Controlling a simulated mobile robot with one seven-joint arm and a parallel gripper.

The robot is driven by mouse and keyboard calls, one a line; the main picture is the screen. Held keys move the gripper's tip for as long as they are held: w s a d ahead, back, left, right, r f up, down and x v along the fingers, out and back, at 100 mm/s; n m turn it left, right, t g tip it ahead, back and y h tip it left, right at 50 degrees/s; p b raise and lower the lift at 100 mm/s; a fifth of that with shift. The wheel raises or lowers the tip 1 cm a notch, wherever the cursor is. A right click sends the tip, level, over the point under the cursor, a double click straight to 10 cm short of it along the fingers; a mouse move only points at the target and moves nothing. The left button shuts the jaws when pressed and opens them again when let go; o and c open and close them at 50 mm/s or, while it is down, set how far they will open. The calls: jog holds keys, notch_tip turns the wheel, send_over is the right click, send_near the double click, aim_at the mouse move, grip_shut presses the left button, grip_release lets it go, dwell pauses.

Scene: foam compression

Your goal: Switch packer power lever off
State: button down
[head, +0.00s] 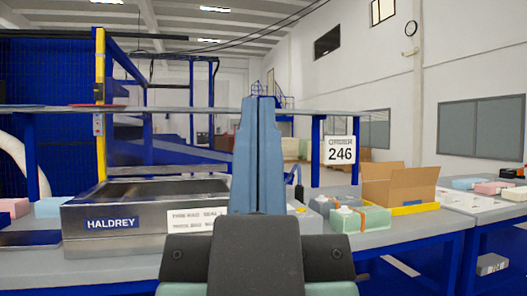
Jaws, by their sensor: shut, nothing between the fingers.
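The packer (105,215) is a grey metal machine with a blue HALDREY label, standing on the bench at left and centre. A yellow post (100,65) behind it carries a small grey box (99,125); I cannot tell whether this is a switch. A small blue hooked part on a dark base (299,194) shows just right of my gripper; I cannot tell whether it is the power lever. My gripper (258,100) points away from me, its long blue fingers shut together and empty. It hides the packer's right part and what lies behind it.
On the bench right of my gripper are green foam with an orange strap (360,218) and an open cardboard box (398,183) by a yellow tray (414,208). A sign reading 246 (340,150) hangs behind. A shelf (190,108) crosses above the bench.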

notch_tip(320, 180, up, 32)
jog(key=p, duration=2.9)
jog(key=shift+f, duration=0.1)
